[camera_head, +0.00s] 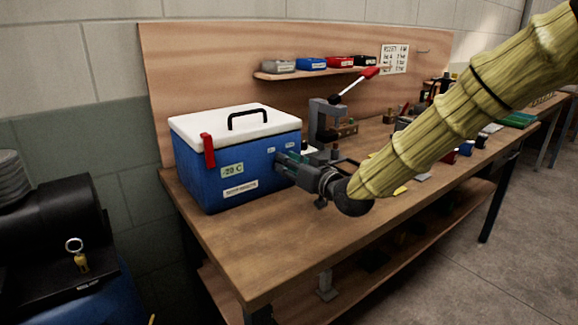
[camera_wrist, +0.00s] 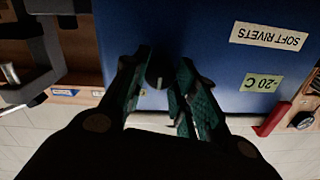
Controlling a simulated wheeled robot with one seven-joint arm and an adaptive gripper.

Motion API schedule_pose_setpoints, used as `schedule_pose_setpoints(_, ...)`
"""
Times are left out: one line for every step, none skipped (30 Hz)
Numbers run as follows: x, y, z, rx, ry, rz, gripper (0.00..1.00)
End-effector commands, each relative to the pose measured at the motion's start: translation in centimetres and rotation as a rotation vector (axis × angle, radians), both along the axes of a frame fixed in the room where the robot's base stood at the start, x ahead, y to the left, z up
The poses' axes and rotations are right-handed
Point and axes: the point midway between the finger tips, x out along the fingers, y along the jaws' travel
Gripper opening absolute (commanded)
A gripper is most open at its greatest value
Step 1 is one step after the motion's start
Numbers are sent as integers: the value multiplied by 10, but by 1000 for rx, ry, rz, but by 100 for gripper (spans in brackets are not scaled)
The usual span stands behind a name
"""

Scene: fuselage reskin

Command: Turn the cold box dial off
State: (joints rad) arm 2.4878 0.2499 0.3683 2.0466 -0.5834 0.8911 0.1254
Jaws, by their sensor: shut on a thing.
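The cold box (camera_head: 235,187) is blue with a white lid and a black handle. It stands upright at the left end of the workbench, with "-20 C" and "SOFT RIVETS" labels on its front. My gripper (camera_head: 282,166) reaches the right part of its front. In the wrist view the dark round dial (camera_wrist: 159,72) sits between the two green-padded fingers of my gripper (camera_wrist: 161,62), which are shut on it. In the head view the gripper hides the dial.
A red latch (camera_head: 208,150) hangs on the box front. A grey press with a red-tipped lever (camera_head: 325,120) stands right behind my gripper. A shelf with several small bins (camera_head: 312,64) is on the back panel. The bench front (camera_head: 270,240) is clear.

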Motion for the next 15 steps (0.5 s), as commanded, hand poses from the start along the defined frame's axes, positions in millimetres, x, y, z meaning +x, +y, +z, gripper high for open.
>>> schedule_pose_setpoints(0, 0, 0, -36, -28, 0, 4)
schedule_pose_setpoints(0, 0, -1, -61, -44, 0, 4)
schedule_pose_setpoints(0, 0, 0, -91, -66, 0, 4)
schedule_pose_setpoints(0, 1, 0, -114, -84, 0, 4)
schedule_pose_setpoints(0, 1, 0, -137, -100, 0, 4)
schedule_pose_setpoints(0, 0, 0, -168, -123, 0, 4)
schedule_pose_setpoints(0, 0, 0, -190, -140, -1, 4)
schedule_pose_setpoints(0, 1, -1, -214, -157, 1, 4)
schedule_pose_setpoints(0, 1, -1, -245, -179, 1, 4)
schedule_pose_setpoints(0, 1, 0, -268, -197, 0, 4)
schedule_pose_setpoints(0, 1, 0, -291, -213, 0, 4)
schedule_pose_setpoints(0, 1, 0, -321, -234, 1, 4)
schedule_pose_setpoints(0, 1, 0, -343, -251, 0, 4)
schedule_pose_setpoints(0, 1, -1, -365, -267, 1, 4)
schedule_pose_setpoints(0, 1, -1, -395, -287, 1, 4)
